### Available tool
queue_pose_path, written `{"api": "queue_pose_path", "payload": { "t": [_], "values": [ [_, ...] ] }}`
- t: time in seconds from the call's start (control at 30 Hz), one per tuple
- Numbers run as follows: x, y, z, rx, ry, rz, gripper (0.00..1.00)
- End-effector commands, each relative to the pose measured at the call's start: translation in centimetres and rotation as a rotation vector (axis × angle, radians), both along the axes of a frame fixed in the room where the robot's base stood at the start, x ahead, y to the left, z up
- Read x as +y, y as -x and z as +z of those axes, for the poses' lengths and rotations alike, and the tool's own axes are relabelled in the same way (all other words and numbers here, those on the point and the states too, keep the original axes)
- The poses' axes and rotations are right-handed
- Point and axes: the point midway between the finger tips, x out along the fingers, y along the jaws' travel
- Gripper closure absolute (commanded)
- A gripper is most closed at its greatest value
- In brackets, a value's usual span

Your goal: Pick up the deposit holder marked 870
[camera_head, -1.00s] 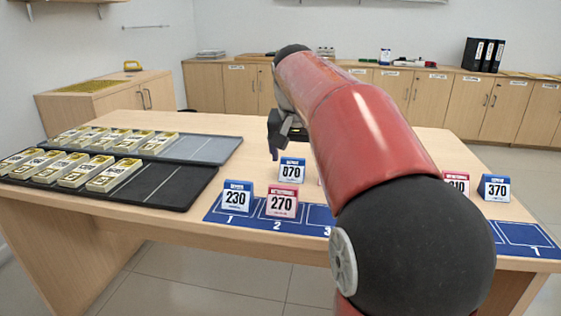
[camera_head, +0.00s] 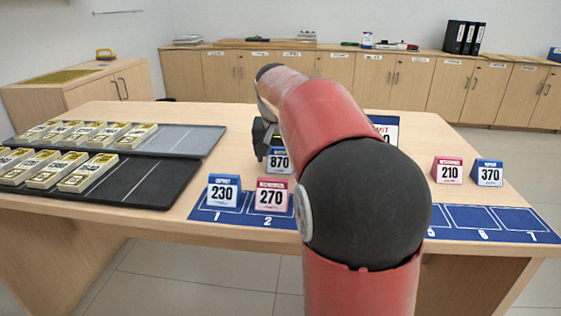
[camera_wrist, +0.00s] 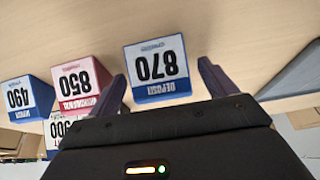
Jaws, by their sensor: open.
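The deposit holder marked 870 (camera_head: 279,161) is a small blue-and-white tent-shaped block standing on the table. My gripper (camera_head: 266,138) is just behind it in the head view, and the arm partly hides that area. In the wrist view the same holder (camera_wrist: 157,68) appears upside down, between the two dark fingers of my gripper (camera_wrist: 163,72). The fingers are apart, with a visible gap on the right of the holder; whether the left finger touches it cannot be told. The gripper is open and holds nothing.
A pink 850 holder (camera_wrist: 80,82) and a blue 490 holder (camera_wrist: 22,97) stand close by. Holders 210 (camera_head: 447,170) and 370 (camera_head: 487,173) stand right.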

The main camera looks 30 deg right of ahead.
Motion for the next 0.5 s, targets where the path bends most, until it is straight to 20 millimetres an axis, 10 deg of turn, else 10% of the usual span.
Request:
{"api": "queue_pose_path", "payload": {
  "t": [0.17, 0.5],
  "values": [
    [0.02, 0.01, 0.04, 0.000, 0.000, 0.000, 0.19],
    [0.03, 0.01, 0.06, 0.000, 0.000, 0.000, 0.64]
  ]
}}
